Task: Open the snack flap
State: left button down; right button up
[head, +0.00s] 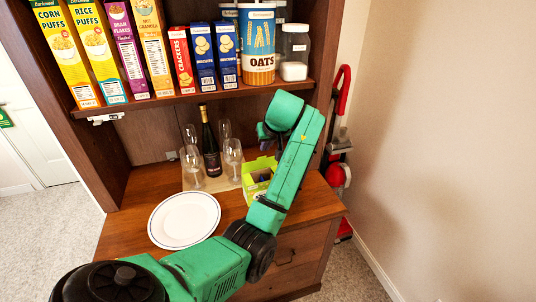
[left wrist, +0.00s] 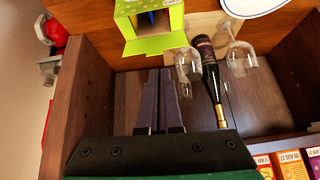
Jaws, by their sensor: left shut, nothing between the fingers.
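The lime-green snack box (head: 257,172) stands on the wooden counter, partly hidden by my left arm in the head view. In the left wrist view the box (left wrist: 177,18) shows an open side with dark and blue contents inside. Its green flap (left wrist: 152,45) is folded outward from that opening. My left gripper (left wrist: 160,72) is shut and empty, its dark fingers side by side. Its tips appear just short of the flap in that view; I cannot tell whether they touch. The gripper (head: 264,133) is above the box in the head view. My right gripper is out of view.
A dark wine bottle (head: 210,145) and several clear glasses (head: 233,155) stand on a board left of the box. A white plate (head: 184,220) lies in front. A shelf (head: 190,100) with cereal boxes, a tall oats canister (head: 258,45) and a jar overhangs the counter.

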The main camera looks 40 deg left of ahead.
pick_arm(q)
jog(key=s+a+f+m+t+y+b, duration=0.35)
jog(key=a+f+m+b, duration=0.2)
jog(key=f+b, duration=0.2)
jog(key=s+a+f+m+t+y+b, duration=0.35)
jog(key=a+f+m+b, duration=0.2)
jog(key=f+b, duration=0.2)
jog(key=s+d+f+m+t+h+b, duration=0.1)
jog(key=s+d+m+t+h+b, duration=0.1)
jog(key=d+m+t+h+b, duration=1.2)
jog(key=m+g+y+p, duration=0.4)
jog(key=g+y+p, duration=0.15)
jog(key=p, duration=0.35)
send_near(264, 157)
jog(key=w+d, duration=0.2)
jog(key=w, duration=0.1)
jog(key=shift+t, duration=0.35)
jog(key=shift+w+a+r, duration=0.15)
jog(key=shift+w+a, duration=0.55)
jog(key=shift+a, duration=0.1)
jog(key=shift+w+a+r, duration=0.1)
jog(key=shift+w+a, duration=0.6)
jog(key=shift+a, duration=0.05)
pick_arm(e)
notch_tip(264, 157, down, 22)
pick_arm(q)
jog(key=shift+p, duration=0.3)
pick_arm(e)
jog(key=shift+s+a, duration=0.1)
